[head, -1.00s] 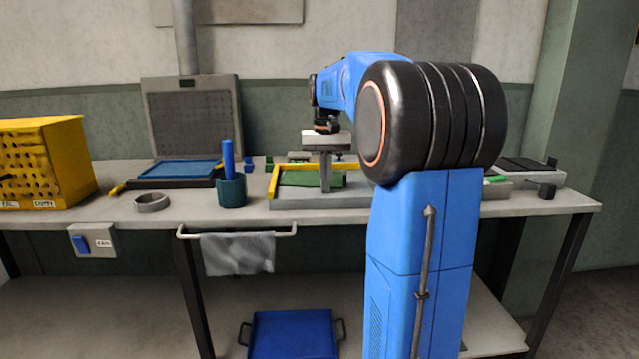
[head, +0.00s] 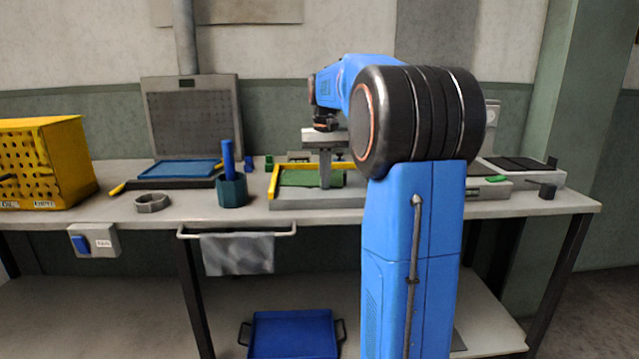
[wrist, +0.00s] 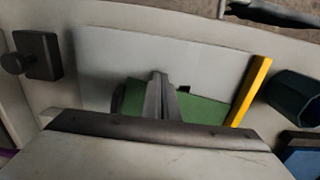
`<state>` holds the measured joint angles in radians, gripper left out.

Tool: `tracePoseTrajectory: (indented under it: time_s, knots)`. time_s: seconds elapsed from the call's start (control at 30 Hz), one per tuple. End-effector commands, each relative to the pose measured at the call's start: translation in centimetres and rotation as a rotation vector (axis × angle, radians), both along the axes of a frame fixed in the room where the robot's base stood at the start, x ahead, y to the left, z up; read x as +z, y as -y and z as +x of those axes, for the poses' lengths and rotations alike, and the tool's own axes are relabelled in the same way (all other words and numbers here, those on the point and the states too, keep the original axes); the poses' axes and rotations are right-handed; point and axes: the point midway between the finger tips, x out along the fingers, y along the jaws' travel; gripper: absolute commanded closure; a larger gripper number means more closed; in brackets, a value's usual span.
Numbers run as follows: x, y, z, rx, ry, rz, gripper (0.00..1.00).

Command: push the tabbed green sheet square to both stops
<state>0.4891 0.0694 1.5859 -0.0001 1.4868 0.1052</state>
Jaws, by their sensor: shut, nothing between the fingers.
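The green sheet (head: 298,179) lies on the grey plate (head: 290,203), inside the corner of two yellow stops, one along the left (head: 273,182) and one along the back (head: 308,166). My gripper (head: 325,184) is shut and empty, pointing down at the right part of the sheet. In the wrist view the fingers (wrist: 160,98) stand over the green sheet (wrist: 205,111) and hide part of it. One yellow stop (wrist: 251,91) runs along the sheet's right side there. I cannot tell if the fingertips touch the sheet, or if its edges meet the stops.
A black-topped unit (head: 520,168) is at the right.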

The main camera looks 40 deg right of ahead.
Motion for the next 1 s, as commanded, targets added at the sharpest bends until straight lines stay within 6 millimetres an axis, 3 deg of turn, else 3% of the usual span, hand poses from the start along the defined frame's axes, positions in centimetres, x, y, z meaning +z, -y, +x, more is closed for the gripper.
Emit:
tracePoseTrajectory:
  time_s: [1.0]
  knots:
    - [0.0, 1.1, 1.6, 0.0, 0.001, -0.001, 1.0]
